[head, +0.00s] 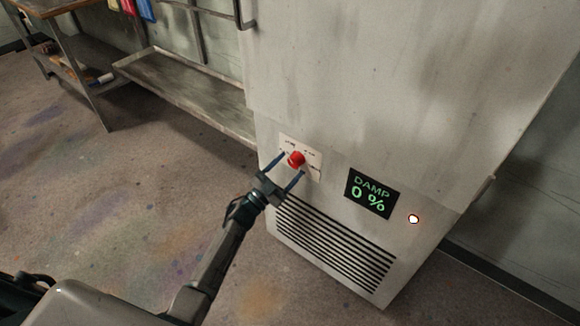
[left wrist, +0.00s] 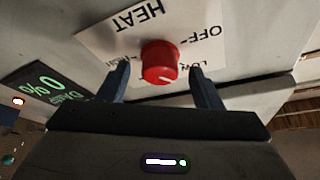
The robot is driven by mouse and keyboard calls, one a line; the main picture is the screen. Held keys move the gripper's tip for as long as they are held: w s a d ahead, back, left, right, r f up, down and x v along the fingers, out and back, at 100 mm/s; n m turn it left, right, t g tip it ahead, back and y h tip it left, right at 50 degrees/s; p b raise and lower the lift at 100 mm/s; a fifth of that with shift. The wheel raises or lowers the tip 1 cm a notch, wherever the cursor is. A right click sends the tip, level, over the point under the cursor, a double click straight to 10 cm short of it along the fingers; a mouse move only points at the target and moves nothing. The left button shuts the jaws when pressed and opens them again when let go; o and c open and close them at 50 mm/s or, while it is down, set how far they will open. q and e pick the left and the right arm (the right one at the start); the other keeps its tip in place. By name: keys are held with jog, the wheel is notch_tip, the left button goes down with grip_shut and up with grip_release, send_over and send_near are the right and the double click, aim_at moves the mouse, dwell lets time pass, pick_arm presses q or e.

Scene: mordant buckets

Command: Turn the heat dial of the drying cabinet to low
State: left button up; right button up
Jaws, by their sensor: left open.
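The red heat dial (head: 296,159) sits on a pale label plate (head: 312,155) low on the front of the drying cabinet (head: 340,80). In the left wrist view the dial (left wrist: 160,61) has a pale mark near its lower edge; the plate (left wrist: 120,32) appears upside down, with HEAT, OFF and a partly hidden LOW. I cannot tell which setting the mark points at. My left gripper (head: 291,167) is open, its two fingers on either side of the dial, with gaps visible in the left wrist view (left wrist: 161,78). My right gripper is not in view.
A display (head: 371,193) reading DAMP 0 % and a lit round lamp (head: 414,219) are right of the dial. A vent grille (head: 335,243) lies below. A metal trough (head: 190,95) and a workbench (head: 60,15) stand at left. The floor in front is clear.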

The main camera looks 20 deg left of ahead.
pick_arm(q)
jog(key=v, duration=0.9)
jog(key=shift+s+b, duration=0.2)
jog(key=shift+b, duration=0.2)
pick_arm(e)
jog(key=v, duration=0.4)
pick_arm(q)
jog(key=shift+a, duration=0.1)
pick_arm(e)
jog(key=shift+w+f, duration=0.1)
